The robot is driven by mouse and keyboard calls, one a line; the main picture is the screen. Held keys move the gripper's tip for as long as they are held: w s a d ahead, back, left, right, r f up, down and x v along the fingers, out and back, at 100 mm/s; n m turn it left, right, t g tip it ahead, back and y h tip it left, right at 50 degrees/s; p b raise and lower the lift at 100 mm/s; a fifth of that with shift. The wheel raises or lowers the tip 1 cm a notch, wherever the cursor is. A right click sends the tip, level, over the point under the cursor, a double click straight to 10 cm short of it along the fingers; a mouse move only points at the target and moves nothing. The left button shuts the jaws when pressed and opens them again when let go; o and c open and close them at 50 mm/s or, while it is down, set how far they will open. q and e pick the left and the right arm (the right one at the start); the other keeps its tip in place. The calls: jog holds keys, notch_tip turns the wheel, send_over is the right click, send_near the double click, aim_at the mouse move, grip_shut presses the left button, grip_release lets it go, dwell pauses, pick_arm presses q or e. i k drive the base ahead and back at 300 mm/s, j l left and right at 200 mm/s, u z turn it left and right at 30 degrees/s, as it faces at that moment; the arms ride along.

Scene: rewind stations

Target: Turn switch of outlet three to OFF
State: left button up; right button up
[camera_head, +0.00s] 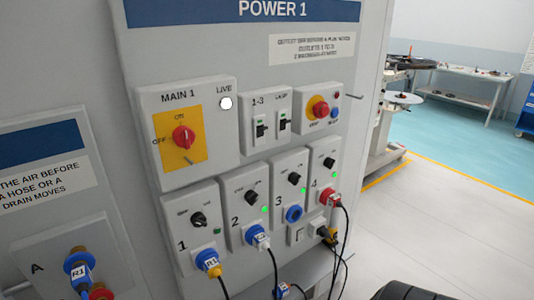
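The outlet three unit (279,178) is a light grey box marked "3" on the POWER 1 panel, between outlets 2 and 4. Its black rotary switch (294,177) sits near the top; the small labels beside it are too small to read, so I cannot tell its setting. A green light (304,190) glows at its right edge. Its round blue socket (293,214) shows no plug in it. Neither of my grippers is in view, and nothing touches the switch.
Outlet 1 (178,218), outlet 2 (232,198) and outlet 4 (318,158) have plugs with hanging black cables. Above are the red MAIN 1 switch (183,137), breakers (262,127) and a red button (320,109). Open floor (450,210) lies to the right.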

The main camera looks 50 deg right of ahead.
aim_at(295, 179)
jog(key=z, duration=1.7)
